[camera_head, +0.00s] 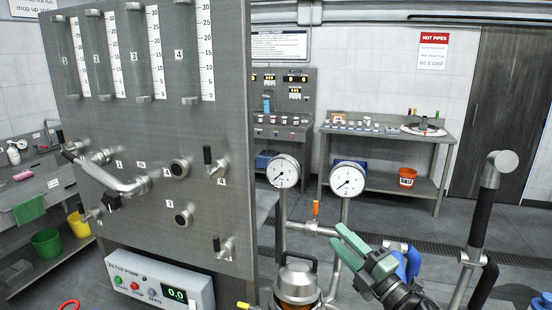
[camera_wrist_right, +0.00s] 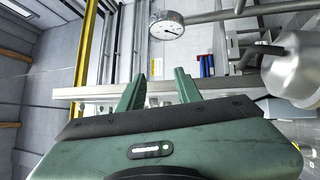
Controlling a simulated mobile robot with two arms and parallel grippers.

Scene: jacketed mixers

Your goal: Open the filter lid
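The filter lid (camera_head: 297,279) is a silver dome with a dark arched handle at the bottom centre of the head view. It appears closed on its housing, whose lower part is cut off by the frame. My right gripper (camera_head: 338,234) has green fingers and is right of and above the lid, apart from it. In the right wrist view its two fingers (camera_wrist_right: 158,84) stand apart with nothing between them. A silver rounded vessel with a black handle (camera_wrist_right: 295,70), probably the filter, shows at the right there. My left gripper is not in view.
Two pressure gauges (camera_head: 283,171) (camera_head: 349,180) on upright pipes stand behind the filter. An orange-handled valve (camera_head: 316,209) is on the pipe between them. A tall metal panel (camera_head: 155,150) with valves and a pump box (camera_head: 160,288) fills the left. A vertical pipe (camera_head: 481,215) stands at the right.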

